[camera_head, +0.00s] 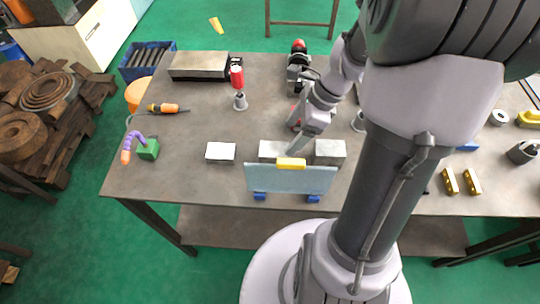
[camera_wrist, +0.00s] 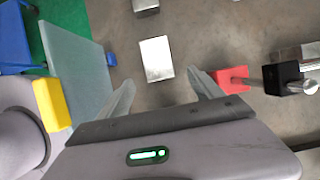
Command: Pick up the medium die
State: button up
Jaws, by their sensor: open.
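Three pale metal blocks stand in a row on the workbench: a low left block (camera_head: 220,152), a middle block (camera_head: 272,149) and a right block (camera_head: 329,152). The middle one looks like the medium die, though their sizes are hard to compare. In the wrist view, the likely medium die (camera_wrist: 156,59) lies beyond my open fingertips, roughly in line with the gap. My gripper (camera_head: 302,138) (camera_wrist: 160,88) is empty, above the bench between the middle and right blocks. Another block (camera_wrist: 145,5) is cut off by the wrist view's top edge.
A bluish upright panel (camera_head: 290,179) with a yellow top piece (camera_head: 291,163) stands along the bench's front edge, close before the blocks. A red part (camera_wrist: 231,78) beside a black piece lies right of my fingers.

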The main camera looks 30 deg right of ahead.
aim_at(275, 149)
jog(key=b+x, duration=0.1)
jog(key=x, duration=0.2)
jog(key=shift+w+a+f, duration=0.1)
jog(key=shift+a+f, duration=0.1)
jog(key=shift+f, duration=0.15)
jog(key=b+x, duration=0.1)
jog(key=x, duration=0.2)
jog(key=a+b+x, duration=0.1)
jog(key=b+x, duration=0.1)
jog(key=shift+w+a+f+b, duration=0.15)
jog(key=shift+w+b, duration=0.15)
jog(key=shift+r, duration=0.2)
jog(key=shift+c, duration=0.2)
grip_shut()
